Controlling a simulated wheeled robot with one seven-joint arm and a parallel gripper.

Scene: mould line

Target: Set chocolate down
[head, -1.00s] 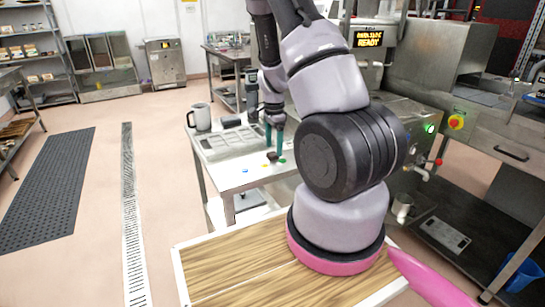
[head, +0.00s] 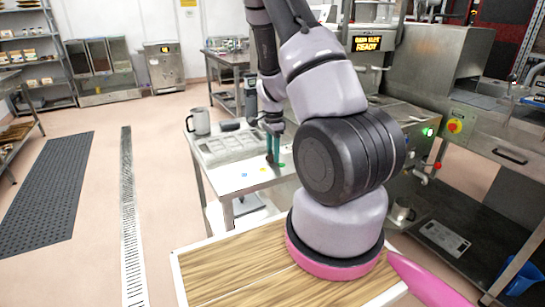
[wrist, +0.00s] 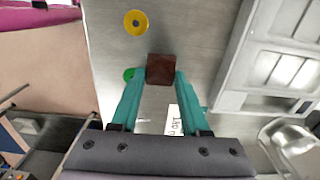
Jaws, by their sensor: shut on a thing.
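My gripper (head: 273,163) has teal fingers pointing down over the near right part of the steel table (head: 228,183). In the wrist view the fingertips (wrist: 161,75) are closed on a dark brown square chocolate (wrist: 160,69). A blue mark (head: 246,175) lies nearer the table's front edge.
A grey moulded tray (head: 228,147) lies on the table behind the discs; its edge shows in the wrist view (wrist: 233,75). A grey mug (head: 199,121) stands at the table's back left corner. A machine with a lit display (head: 368,43) stands on the right.

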